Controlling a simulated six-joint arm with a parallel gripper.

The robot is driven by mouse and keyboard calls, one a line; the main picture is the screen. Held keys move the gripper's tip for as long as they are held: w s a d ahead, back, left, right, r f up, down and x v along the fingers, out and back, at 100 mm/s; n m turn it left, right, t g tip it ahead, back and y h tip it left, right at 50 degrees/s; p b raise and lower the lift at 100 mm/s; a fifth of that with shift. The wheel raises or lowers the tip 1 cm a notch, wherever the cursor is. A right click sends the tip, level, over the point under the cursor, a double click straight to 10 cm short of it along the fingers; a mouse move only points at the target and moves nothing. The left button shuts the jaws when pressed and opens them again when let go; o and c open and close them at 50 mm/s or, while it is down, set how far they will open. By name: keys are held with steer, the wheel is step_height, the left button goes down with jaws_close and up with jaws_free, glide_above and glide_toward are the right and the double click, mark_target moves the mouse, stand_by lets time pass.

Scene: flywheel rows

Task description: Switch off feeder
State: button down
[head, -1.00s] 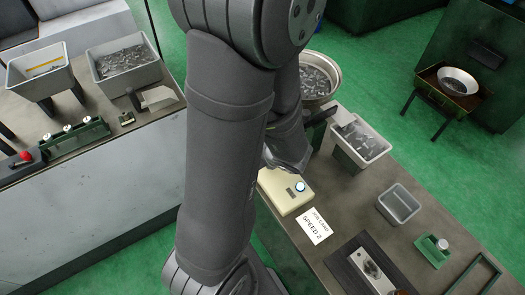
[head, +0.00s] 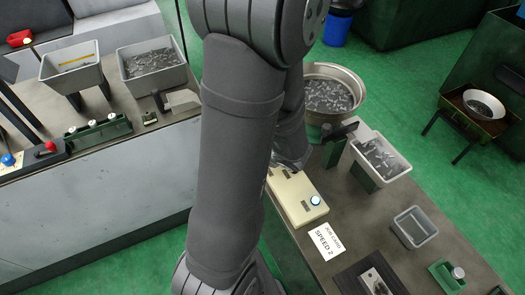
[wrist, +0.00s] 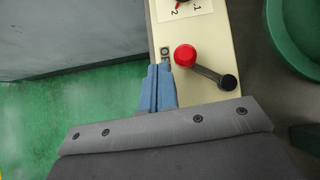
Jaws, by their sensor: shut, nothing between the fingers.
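A cream control box (head: 297,198) with a lit blue-white button (head: 315,200) sits on the bench; my arm hides its far left part in the head view. In the wrist view the cream box (wrist: 211,30) carries a red knob (wrist: 185,55) on a dark lever (wrist: 208,71) with a black hub (wrist: 228,82). A label marked 1 and 2 (wrist: 185,9) lies beyond the knob. A small grey fitting (wrist: 165,52) is left of the knob. My gripper (wrist: 159,68) has blue fingers, shut and empty, at the box's left edge, just below the fitting. The head view hides the fingertips.
A bowl of metal parts (head: 330,90) and a grey bin of parts (head: 380,158) stand behind the box. A job card reading SPEED 2 (head: 327,241) lies in front. Green floor (wrist: 80,115) shows beside the bench.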

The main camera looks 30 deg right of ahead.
stand_by(0.7)
steer(key=s+a, duration=0.2)
steer(key=shift+s+a+r, duration=0.1)
steer(key=shift+s+a, duration=0.2)
steer(key=s+a+r, duration=0.5)
steer(key=r, duration=0.2)
steer(key=shift+r, duration=0.1)
stand_by(0.7)
steer(key=w+d+f, duration=0.4)
steer(key=f, duration=0.2)
stand_by(0.6)
steer(key=shift+r, duration=0.1)
stand_by(0.3)
